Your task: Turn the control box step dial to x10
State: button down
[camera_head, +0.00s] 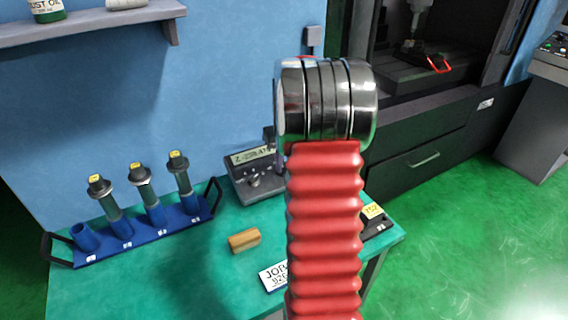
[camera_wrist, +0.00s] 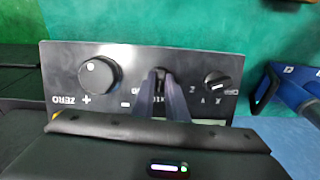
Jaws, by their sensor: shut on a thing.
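The control box (camera_head: 238,190) stands on the green bench against the blue wall, with a lit display showing a Z reading. In the wrist view its dark front panel (camera_wrist: 134,107) appears upside down. A large round knob (camera_wrist: 99,74) is at the left, and a small dial (camera_wrist: 217,82) with letters around it is at the right. Between them is the step dial (camera_wrist: 160,72), mostly covered by my fingers. My gripper (camera_wrist: 159,84) is shut on this middle dial. Its step marks are hidden, so its setting cannot be read. In the head view my arm hides the gripper.
A blue rack (camera_head: 150,236) with several tool holders is at the bench's left. A wooden block (camera_head: 244,240) and a white job card (camera_head: 272,277) lie in front of the box. A dark machine (camera_head: 420,160) stands right; a shelf (camera_head: 90,24) hangs upper left.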

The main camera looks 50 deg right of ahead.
jog(key=shift+n, duration=0.4)
jog(key=c, duration=1.8)
grip_release()
jog(key=shift+o, duration=0.2)
notch_tip(320, 180, up, 14)
jog(key=s, duration=0.1)
jog(key=shift+s+a+f, duration=0.2)
jog(key=shift+s+a, duration=0.05)
jog(key=shift+s, duration=0.1)
